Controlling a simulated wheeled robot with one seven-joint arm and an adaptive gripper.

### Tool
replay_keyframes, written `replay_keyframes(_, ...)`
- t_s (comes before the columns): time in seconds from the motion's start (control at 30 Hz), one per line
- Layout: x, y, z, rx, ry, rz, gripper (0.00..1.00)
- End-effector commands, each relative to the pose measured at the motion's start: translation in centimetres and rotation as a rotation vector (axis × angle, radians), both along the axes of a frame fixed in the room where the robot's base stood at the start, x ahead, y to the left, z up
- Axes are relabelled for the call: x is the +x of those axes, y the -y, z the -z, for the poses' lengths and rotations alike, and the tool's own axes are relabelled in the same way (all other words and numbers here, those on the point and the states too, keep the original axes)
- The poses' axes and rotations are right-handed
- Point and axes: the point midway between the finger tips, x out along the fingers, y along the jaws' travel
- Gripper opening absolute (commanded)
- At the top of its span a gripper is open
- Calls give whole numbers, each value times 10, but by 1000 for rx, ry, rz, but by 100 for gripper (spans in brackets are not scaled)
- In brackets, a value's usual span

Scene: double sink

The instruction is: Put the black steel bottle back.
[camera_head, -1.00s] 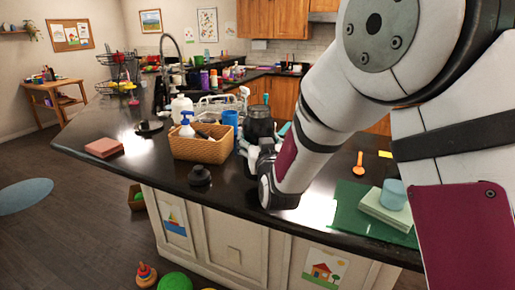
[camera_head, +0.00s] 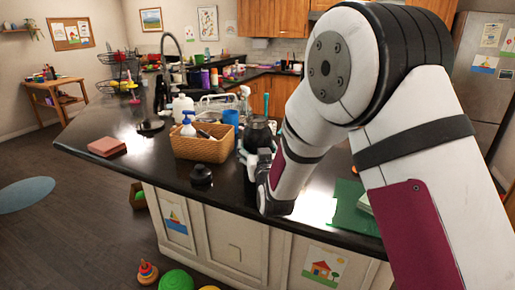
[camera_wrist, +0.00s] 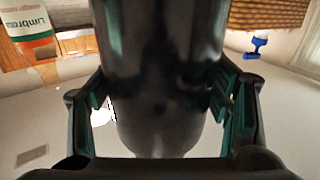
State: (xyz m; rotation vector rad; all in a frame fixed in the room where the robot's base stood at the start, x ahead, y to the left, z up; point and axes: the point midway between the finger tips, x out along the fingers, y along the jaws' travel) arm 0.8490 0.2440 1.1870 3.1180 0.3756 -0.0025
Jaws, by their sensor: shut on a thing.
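The black steel bottle (camera_head: 257,135) stands upright at the near edge of the dark counter, right of the wicker basket, in the head view. My gripper (camera_head: 260,163) reaches it from the front right, and my forearm covers part of it. In the wrist view the dark, glossy bottle (camera_wrist: 158,60) fills the middle. The green-padded fingers of my gripper (camera_wrist: 163,98) are shut on the bottle from both sides. Whether its base touches the counter cannot be told.
The basket (camera_head: 203,148) with a blue-topped pump bottle (camera_head: 187,124) stands close left. A black lid-like object (camera_head: 201,174) lies in front of it. A blue cup (camera_head: 231,118) and a white dish rack (camera_head: 215,103) are behind. The counter's left part is fairly clear.

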Motion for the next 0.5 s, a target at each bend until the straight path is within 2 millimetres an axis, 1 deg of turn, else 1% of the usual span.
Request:
replay_keyframes(0.03,1,0,-1,2,5,0,10)
replay_keyframes(0.07,0,0,2,0,-1,0,73)
replay_keyframes(0.1,0,0,2,0,-1,0,82)
replay_keyframes(0.13,0,0,2,0,-1,0,89)
replay_keyframes(0.17,0,0,2,0,-1,0,91)
replay_keyframes(0.5,0,0,1,0,0,0,91)
